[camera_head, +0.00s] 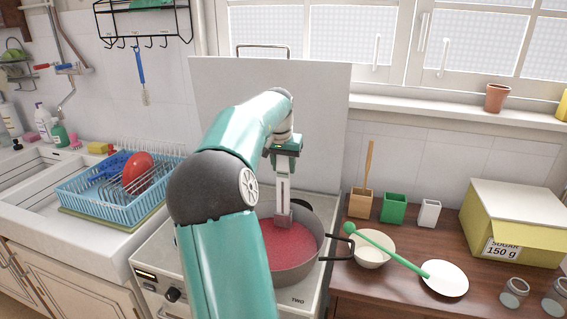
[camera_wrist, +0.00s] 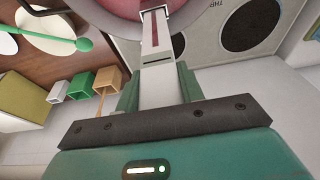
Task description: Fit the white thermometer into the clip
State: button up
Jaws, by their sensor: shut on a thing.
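The white thermometer (camera_head: 283,183) hangs roughly upright below my gripper (camera_head: 286,149), over the pot (camera_head: 327,238) of red contents. My gripper is shut on its upper part. In the wrist view, the teal fingers of my gripper (camera_wrist: 159,85) hold the thermometer (camera_wrist: 150,38) from both sides, and a dark red strip shows on its face. Its lower end reaches toward the pot (camera_wrist: 115,12). A small grey piece shows around the lower end, inside the pot's outline; I cannot tell whether it is the clip or part of the thermometer.
The pot stands on the stove (camera_head: 305,294) before a tall white panel (camera_head: 220,95). On the right counter are a bowl (camera_head: 372,249), a green spoon (camera_head: 390,252), a white plate (camera_head: 444,279), small square containers (camera_head: 394,208) and a sugar box (camera_head: 510,220). A blue dish rack (camera_head: 95,200) stands left.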

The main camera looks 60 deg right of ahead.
jog(key=shift+f, duration=2.85)
jog(key=o, duration=1.3)
jog(key=v, duration=1.3)
jog(key=shift+r, duration=0.4)
jog(key=shift+r, duration=0.1)
notch_tip(320, 180, up, 12)
jog(key=shift+f, duration=0.1)
